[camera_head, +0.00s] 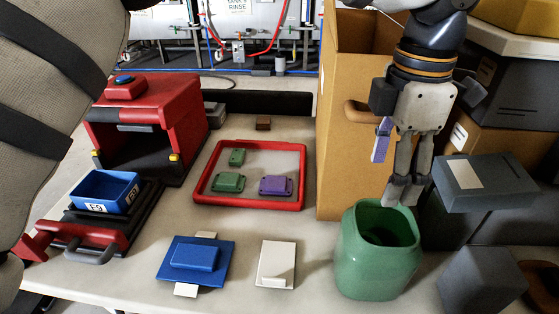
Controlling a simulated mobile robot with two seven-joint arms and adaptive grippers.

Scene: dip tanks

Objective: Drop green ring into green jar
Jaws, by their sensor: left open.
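The green jar (372,262) stands open-topped on the table at the lower right. My left gripper (403,192) points down over the jar, its fingertips at or just above the back of the rim. Its fingers are open, though only a little apart, and I see nothing between them. I cannot make out a green ring anywhere; the inside of the jar is dark and only partly visible. My right gripper does not show.
A tall cardboard box (345,150) stands behind the jar, with grey blocks (485,184) to the right. A red-rimmed tray (250,202) holds green and purple pieces. A blue plate (180,270) and a white plate (276,255) lie in front. A red machine (188,110) stands left.

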